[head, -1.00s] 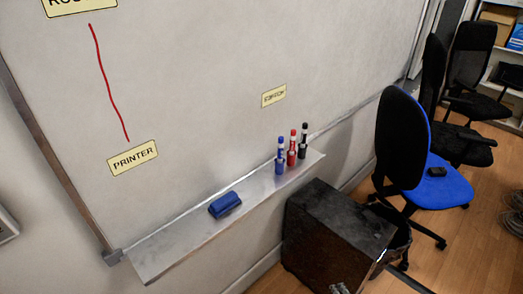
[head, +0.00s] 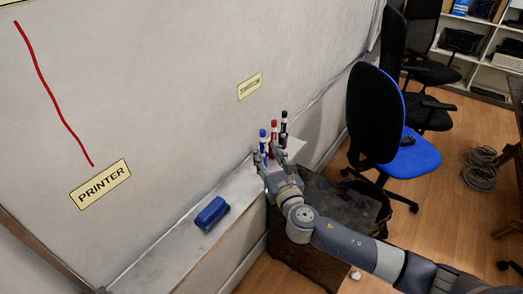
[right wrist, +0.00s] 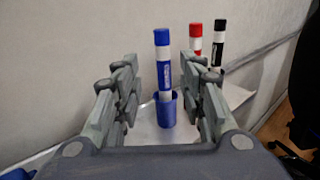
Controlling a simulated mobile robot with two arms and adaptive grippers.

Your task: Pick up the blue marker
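The blue marker (head: 263,138) stands upright on the whiteboard's tray ledge. In the right wrist view the blue marker (right wrist: 163,62) stands in a small blue holder (right wrist: 166,108). My right gripper (head: 267,154) is at the ledge, right in front of the marker. In the right wrist view my right gripper (right wrist: 163,88) is open, with a finger on each side of the marker and a gap to both. The marker's lower part is hidden by the gripper in the head view. My left gripper is not in view.
A red marker (right wrist: 196,42) and a black marker (right wrist: 218,45) stand close behind, to the right. A blue eraser (head: 212,213) lies on the tray ledge (head: 166,254). A dark cabinet (head: 335,205) stands below the ledge, and a blue chair (head: 410,160) stands to the right.

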